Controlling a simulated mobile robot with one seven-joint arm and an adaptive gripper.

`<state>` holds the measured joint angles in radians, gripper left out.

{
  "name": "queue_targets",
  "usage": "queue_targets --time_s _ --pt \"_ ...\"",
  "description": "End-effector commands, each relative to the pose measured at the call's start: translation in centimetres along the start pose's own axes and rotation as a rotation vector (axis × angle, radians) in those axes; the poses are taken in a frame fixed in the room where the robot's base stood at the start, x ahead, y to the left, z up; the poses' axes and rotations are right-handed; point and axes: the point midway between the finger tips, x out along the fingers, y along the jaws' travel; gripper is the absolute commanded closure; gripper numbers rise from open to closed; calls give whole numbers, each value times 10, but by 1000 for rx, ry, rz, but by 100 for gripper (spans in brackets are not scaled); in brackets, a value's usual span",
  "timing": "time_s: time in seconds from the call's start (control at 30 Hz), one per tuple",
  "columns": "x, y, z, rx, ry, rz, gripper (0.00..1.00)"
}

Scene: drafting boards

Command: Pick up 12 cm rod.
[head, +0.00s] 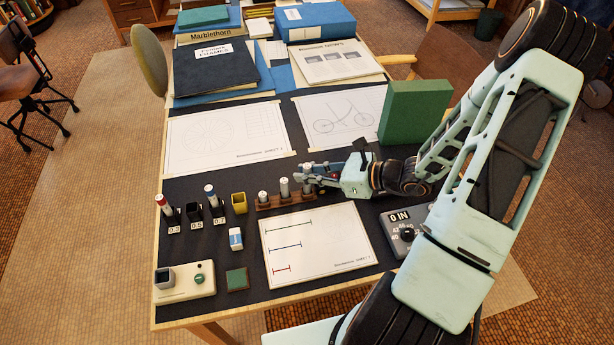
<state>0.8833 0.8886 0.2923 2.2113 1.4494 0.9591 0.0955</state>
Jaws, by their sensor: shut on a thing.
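A brown wooden rack (275,204) stands near the middle of the dark board and carries a row of pale upright rods. The left rod (263,197) is short and the middle rod (284,188) is taller. The right rod (308,185) stands at the rack's right end, partly hidden by my gripper, and I take it as the 12 cm rod. My gripper (306,174) reaches in from the right, low over the rack, and is shut around the upper part of this right rod. The rod's lower end appears still at the rack; whether it is lifted cannot be told.
Pen holders marked 0.3, 0.5 and 0.7 (195,214) and a yellow cup (239,203) stand left of the rack. A sheet with coloured lines (315,245) lies in front. A green block (414,112) stands behind my wrist; a grey dial box (404,232) is at right.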

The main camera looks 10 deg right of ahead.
Motion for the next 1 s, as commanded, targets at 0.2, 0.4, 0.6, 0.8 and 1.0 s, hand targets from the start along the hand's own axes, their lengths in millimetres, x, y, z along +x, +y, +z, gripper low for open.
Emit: queue_targets --time_s 0.2,0.4,0.6,0.8,1.0 --pt "-3 0 8 -2 0 0 100" --pt "-12 0 28 -5 0 -1 100" --pt "-39 21 53 -4 1 -2 100" --pt "-69 47 75 -1 2 -3 100" --pt "-99 81 84 2 0 -3 100"
